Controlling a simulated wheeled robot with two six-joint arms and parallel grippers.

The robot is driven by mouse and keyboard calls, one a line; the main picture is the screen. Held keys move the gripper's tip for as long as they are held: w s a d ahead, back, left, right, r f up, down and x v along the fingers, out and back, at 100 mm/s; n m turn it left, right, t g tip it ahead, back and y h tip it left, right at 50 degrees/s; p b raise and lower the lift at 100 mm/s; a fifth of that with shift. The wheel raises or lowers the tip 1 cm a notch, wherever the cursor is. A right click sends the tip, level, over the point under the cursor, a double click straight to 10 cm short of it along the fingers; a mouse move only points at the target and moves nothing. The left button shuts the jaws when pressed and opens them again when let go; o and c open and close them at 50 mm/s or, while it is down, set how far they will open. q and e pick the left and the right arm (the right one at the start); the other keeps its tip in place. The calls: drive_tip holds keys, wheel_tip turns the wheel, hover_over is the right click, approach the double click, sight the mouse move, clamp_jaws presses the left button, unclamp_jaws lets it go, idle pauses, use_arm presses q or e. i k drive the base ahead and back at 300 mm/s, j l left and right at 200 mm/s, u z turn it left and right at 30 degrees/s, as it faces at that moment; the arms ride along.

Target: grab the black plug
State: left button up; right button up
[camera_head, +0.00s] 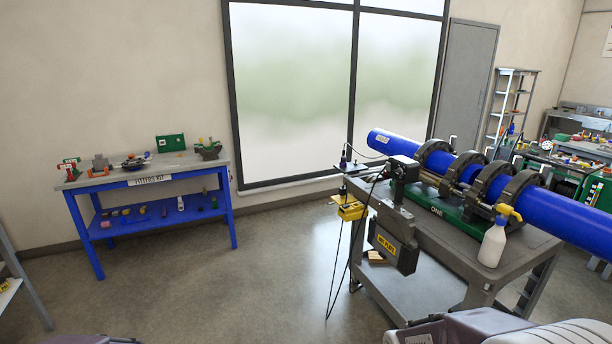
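I cannot make out the black plug for certain. A small dark upright piece (343,163) stands on a little side shelf at the left end of the cart, near a thin black cable; it is too small to identify. Black cables hang down beside a yellow box (351,211) at the cart's left side. The cart (447,243) carries a long blue pipe (402,146) held in dark clamp rings. Neither of my grippers can be seen; only parts of my own body show along the bottom edge.
A black heater plate unit (394,238) with a yellow label hangs at the cart's near side. A white spray bottle (492,246) stands on the cart's near edge. A blue workbench (152,176) with small items stands at the left wall. The floor (262,270) between is clear.

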sight(342, 190)
drive_tip(key=i, duration=0.65)
drive_tip(key=i+z, duration=0.1)
drive_tip(key=i, duration=0.5)
drive_tip(key=i+j+z, duration=0.1)
drive_tip(key=i, duration=0.55)
drive_tip(key=i+j, duration=0.15)
drive_tip(key=i, duration=0.45)
drive_tip(key=i+j+z, duration=0.1)
drive_tip(key=i, duration=0.55)
drive_tip(key=i+l+z, duration=0.15)
drive_tip(key=i, duration=0.3)
drive_tip(key=i+l+z, duration=0.2)
drive_tip(key=i, duration=0.25)
